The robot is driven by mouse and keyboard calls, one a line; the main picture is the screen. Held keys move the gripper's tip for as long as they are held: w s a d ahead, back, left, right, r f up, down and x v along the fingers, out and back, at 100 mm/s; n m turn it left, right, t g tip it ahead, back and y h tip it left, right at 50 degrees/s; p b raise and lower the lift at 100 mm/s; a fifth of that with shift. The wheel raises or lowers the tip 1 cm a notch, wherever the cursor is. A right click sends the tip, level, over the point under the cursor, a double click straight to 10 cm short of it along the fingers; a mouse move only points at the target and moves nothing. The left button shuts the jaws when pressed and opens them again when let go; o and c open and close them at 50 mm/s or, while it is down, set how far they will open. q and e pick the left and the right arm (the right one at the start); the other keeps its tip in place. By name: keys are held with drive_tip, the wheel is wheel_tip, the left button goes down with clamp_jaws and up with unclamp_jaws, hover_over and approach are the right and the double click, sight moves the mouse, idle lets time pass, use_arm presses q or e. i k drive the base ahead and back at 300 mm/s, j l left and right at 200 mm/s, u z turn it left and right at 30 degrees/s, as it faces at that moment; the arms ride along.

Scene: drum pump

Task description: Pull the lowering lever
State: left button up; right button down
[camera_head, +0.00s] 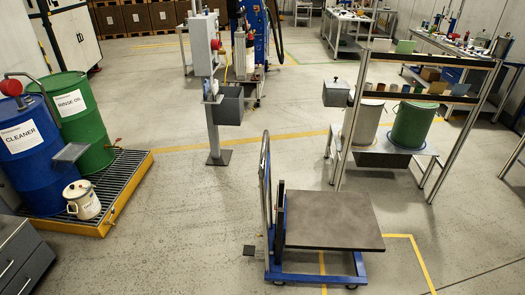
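A blue lift trolley (315,272) with a dark flat platform (332,220) stands at the lower middle. Its upright push handle (265,190) is on its left side. I cannot make out a separate lowering lever on it; it may be too small or hidden. A small dark pad (249,250) lies just left of the trolley's base, at floor level. The platform is level, raised above the base, and empty. Neither of my grippers is in view.
Blue (30,165) and green (85,120) drums stand on a yellow-edged grate (122,200) at left, with a cream can (82,200). A metal frame rack (352,125) holding two bins is behind the trolley. A post (213,130) stands back-left. Floor left of the trolley is clear.

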sight(272, 237)
drive_tip(key=i+l+u, duration=0.35)
drive_tip(key=i+l, duration=0.7)
drive_tip(key=k+l, duration=0.05)
